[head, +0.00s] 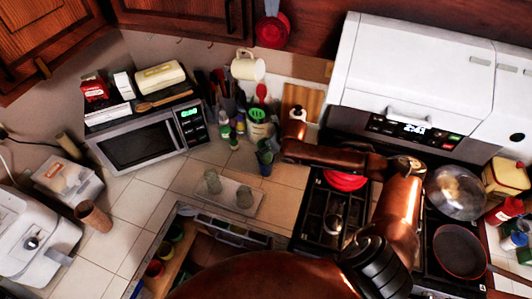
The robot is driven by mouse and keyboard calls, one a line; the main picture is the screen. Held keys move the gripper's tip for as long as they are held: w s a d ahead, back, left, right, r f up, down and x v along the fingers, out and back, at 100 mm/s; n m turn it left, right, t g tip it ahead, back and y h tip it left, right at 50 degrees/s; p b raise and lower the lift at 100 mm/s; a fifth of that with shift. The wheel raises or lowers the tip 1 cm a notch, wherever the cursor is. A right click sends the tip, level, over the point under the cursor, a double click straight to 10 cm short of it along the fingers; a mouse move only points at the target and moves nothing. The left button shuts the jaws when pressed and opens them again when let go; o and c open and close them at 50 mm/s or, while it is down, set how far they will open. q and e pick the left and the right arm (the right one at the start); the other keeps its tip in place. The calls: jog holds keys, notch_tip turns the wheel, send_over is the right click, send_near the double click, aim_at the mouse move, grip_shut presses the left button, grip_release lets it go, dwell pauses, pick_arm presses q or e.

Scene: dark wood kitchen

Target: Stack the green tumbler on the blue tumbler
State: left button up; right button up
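A small dark blue tumbler (265,168) stands on the tiled counter, right of a pale tray. A dark green shape, seemingly the green tumbler (264,154), shows directly above its rim; I cannot tell if they touch. My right arm reaches in over the stove, and its wrist is just right of these two. My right gripper (269,146) seems to be at the green shape, but its fingers are too small and dark to make out. My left gripper is not in view.
Two cloudy glasses (213,182) stand on the pale tray (228,205). A microwave (140,143) is at left. A utensil holder and bottles (238,125) stand behind. The stove, with a red pot (345,181) and pans, is at right. A brown cup (94,215) stands far left.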

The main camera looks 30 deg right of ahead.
notch_tip(320, 180, down, 3)
jog(key=shift+w+f+p, duration=0.1)
jog(key=shift+p, duration=0.4)
jog(key=shift+d, duration=0.1)
jog(key=shift+f, duration=0.15)
jog(key=shift+f, duration=0.15)
jog(key=o, duration=1.2)
jog(key=shift+r, duration=0.3)
jog(key=b+v, duration=0.1)
jog(key=v, duration=1.1)
